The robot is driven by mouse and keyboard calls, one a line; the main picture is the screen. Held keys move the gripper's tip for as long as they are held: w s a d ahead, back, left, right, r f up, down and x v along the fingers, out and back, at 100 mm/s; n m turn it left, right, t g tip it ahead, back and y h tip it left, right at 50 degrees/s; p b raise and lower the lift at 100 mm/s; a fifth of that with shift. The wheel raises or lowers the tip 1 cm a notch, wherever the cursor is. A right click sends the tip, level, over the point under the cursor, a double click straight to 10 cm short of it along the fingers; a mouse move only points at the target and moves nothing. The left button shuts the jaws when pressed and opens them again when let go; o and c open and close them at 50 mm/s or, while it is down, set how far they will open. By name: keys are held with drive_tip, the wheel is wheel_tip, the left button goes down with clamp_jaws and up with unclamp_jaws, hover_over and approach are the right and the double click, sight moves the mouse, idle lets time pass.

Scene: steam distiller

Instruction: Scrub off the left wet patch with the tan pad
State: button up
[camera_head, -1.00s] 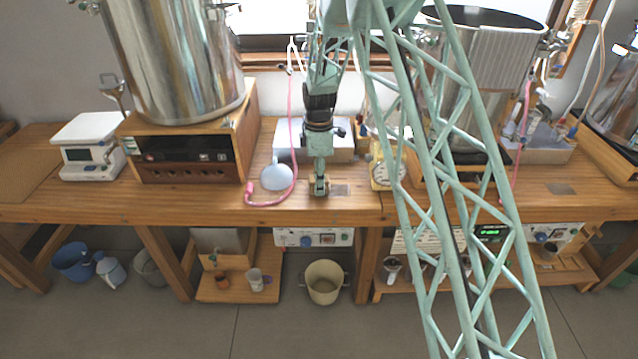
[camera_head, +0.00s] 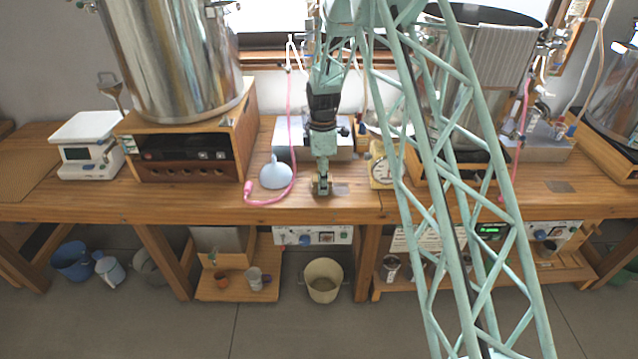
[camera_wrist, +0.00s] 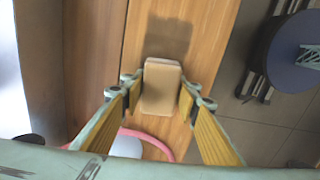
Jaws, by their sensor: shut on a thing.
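My gripper (camera_head: 321,188) points down at the front part of the wooden bench and is shut on the tan pad. In the wrist view the tan pad (camera_wrist: 161,88) is a small block between the two fingertips (camera_wrist: 158,92). The left wet patch (camera_head: 341,188) is a dark mark on the bench just right of my gripper. In the wrist view the wet patch (camera_wrist: 168,38) borders the pad's far end; any part under the pad is hidden. The pad is at or very near the bench top; I cannot tell if it touches.
A pale blue funnel (camera_head: 274,175) and pink hose (camera_head: 272,200) lie left of my gripper. Another dark patch (camera_head: 560,187) is far right. The bench's front edge is near.

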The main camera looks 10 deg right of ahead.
sight(339, 189)
drive_tip(key=shift+s+d, duration=0.15)
drive_tip(key=shift+d, duration=0.45)
drive_tip(key=shift+s+d, duration=0.15)
drive_tip(key=shift+d, duration=0.4)
drive_tip(key=shift+d, duration=0.2)
drive_tip(key=shift+s+d+f, duration=0.1)
drive_tip(key=shift+s+d, duration=0.15)
drive_tip(key=shift+d, duration=0.6)
drive_tip(key=shift+s+d, duration=0.2)
drive_tip(key=shift+d, duration=0.6)
drive_tip(key=shift+s+d, duration=0.2)
drive_tip(key=shift+d, duration=0.75)
drive_tip(key=shift+s+d, duration=0.2)
drive_tip(key=shift+d, duration=0.7)
drive_tip(key=shift+a, duration=0.1)
drive_tip(key=shift+w+a, duration=0.2)
drive_tip(key=shift+a, duration=0.7)
drive_tip(key=shift+w+a, duration=0.2)
drive_tip(key=shift+a, duration=0.7)
